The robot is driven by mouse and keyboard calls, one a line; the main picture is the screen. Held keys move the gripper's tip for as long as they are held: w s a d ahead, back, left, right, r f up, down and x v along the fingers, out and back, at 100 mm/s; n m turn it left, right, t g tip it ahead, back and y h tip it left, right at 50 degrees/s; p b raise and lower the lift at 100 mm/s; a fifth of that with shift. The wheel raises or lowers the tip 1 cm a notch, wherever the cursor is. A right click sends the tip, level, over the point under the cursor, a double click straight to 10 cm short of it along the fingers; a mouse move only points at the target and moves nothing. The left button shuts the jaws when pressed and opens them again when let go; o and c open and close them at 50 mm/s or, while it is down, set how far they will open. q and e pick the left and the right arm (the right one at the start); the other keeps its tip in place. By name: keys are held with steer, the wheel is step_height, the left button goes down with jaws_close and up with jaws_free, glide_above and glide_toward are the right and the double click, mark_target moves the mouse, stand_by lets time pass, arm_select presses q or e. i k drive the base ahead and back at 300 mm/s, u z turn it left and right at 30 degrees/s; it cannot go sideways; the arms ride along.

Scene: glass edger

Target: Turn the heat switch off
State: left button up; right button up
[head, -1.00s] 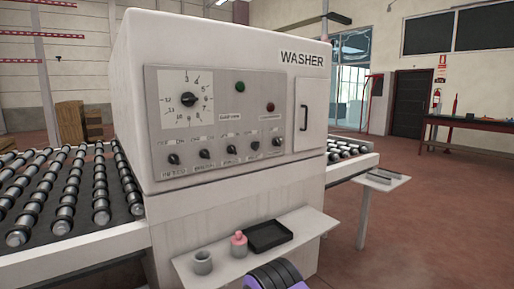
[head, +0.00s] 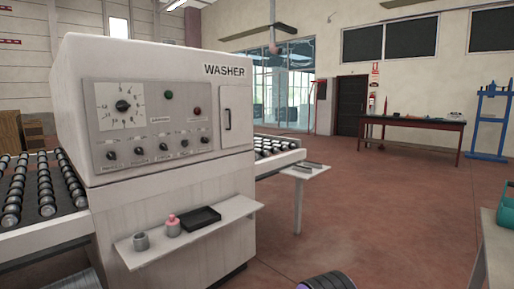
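The white washer (head: 150,190) stands at the left of the head view, with a grey control panel (head: 150,128) on its front. A row of small black switch knobs runs along the lower panel, from the leftmost knob (head: 111,155) to the rightmost knob (head: 205,139). Their labels are too small to read, so I cannot tell which is the heat switch or how it is set. A large black dial (head: 122,106) sits at the upper left, with a green button (head: 168,95) and a red button (head: 197,110) beside it. Neither of my grippers is in view.
Roller conveyors flank the washer. Open floor (head: 350,200) lies to the right; a table (head: 497,250) edges in at far right.

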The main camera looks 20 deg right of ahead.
mark_target(184, 143)
steer(key=u, duration=1.55)
steer(key=k, duration=0.1)
steer(key=z, duration=2.95)
steer(key=i, duration=2.05)
steer(key=u, duration=1.35)
steer(key=i, duration=0.8)
steer(key=u, duration=0.85)
